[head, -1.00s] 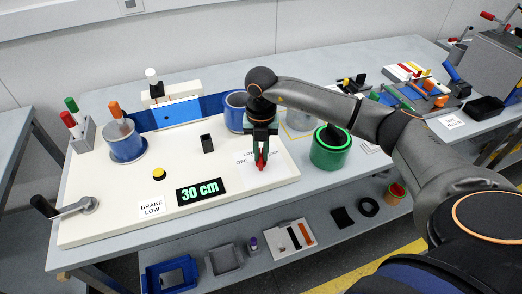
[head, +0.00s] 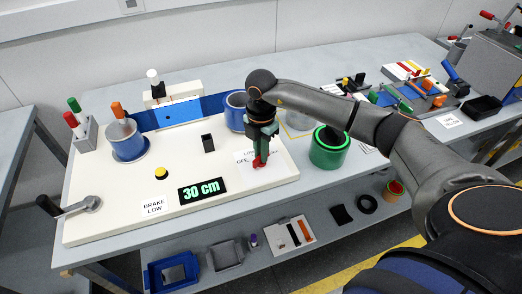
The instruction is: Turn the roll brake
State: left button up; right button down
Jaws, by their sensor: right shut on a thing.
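The red brake knob (head: 257,163) stands at the right end of the cream board (head: 110,205), on a white label with "OFF" and "LOW" partly readable. My right gripper (head: 261,150) points down and is shut on the red knob. The fingers hide the knob's upper part and some of the label. A blue roll (head: 236,115) stands behind the gripper and is partly covered by it. A strip of blue film (head: 150,119) runs left from it to another blue roll (head: 127,147). My left gripper is not in view.
On the board are a "30 cm" display (head: 202,191), a "BRAKE LOW" card (head: 153,206), a yellow button (head: 161,173), a small black block (head: 208,143) and a black-handled crank (head: 70,206). A green roll (head: 329,149) stands close to the gripper's right. Tools fill the table's far right.

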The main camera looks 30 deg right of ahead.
jog(key=shift+d, duration=0.1)
dwell(0.4)
jog(key=c, duration=0.9)
grip_release()
notch_tip(320, 180, up, 13)
jog(key=b, duration=0.1)
jog(key=shift+f, duration=0.2)
